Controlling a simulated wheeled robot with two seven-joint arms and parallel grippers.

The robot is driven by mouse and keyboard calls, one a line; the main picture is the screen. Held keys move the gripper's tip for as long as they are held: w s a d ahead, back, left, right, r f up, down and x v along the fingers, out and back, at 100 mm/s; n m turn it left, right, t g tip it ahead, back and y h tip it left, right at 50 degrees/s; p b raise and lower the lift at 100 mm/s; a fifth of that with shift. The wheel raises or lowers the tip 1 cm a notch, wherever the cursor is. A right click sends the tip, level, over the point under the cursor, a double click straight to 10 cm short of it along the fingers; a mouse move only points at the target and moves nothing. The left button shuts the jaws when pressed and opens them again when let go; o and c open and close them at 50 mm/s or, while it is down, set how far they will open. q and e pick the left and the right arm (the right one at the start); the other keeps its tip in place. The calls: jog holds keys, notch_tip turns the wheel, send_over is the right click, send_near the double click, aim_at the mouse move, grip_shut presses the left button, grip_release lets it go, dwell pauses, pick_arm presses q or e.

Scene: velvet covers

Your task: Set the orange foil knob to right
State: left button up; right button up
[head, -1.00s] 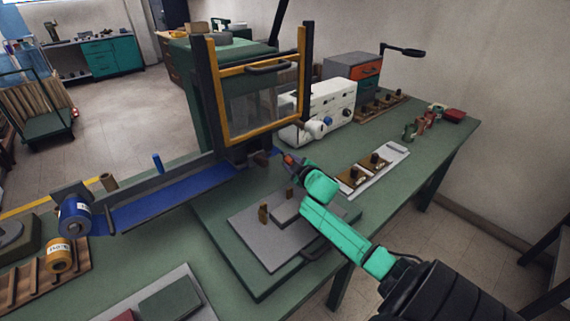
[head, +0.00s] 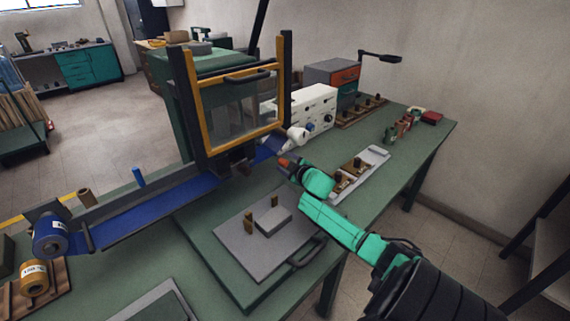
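The white control box (head: 318,98) stands on the green bench behind the framed press, with small dark knobs on its front and a pale roller-like part (head: 299,135) at its lower left. I cannot make out which knob is for the orange foil, or how it is set. My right gripper (head: 287,163), with reddish-orange at its tip, is above the bench in front of the press and box, apart from the knobs. Its fingers are too small to tell open from shut. An orange roll (head: 34,281) lies at the left on a wooden rack. My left gripper is out of view.
The yellow-framed press guard (head: 243,70) stands left of the box, with a blue strip (head: 140,212) running left from it. A grey plate (head: 262,262) with blocks lies in front. A pale tray (head: 370,160) of knobbed pieces lies right of my gripper.

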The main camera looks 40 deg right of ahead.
jog(key=shift+a, duration=0.1)
jog(key=shift+s+a, duration=0.2)
jog(key=shift+s, duration=0.25)
jog(key=p+v, duration=0.1)
jog(key=v, duration=1.2)
jog(key=shift+s+r, duration=0.25)
jog(key=shift+s, duration=0.05)
jog(key=shift+w+d, duration=0.1)
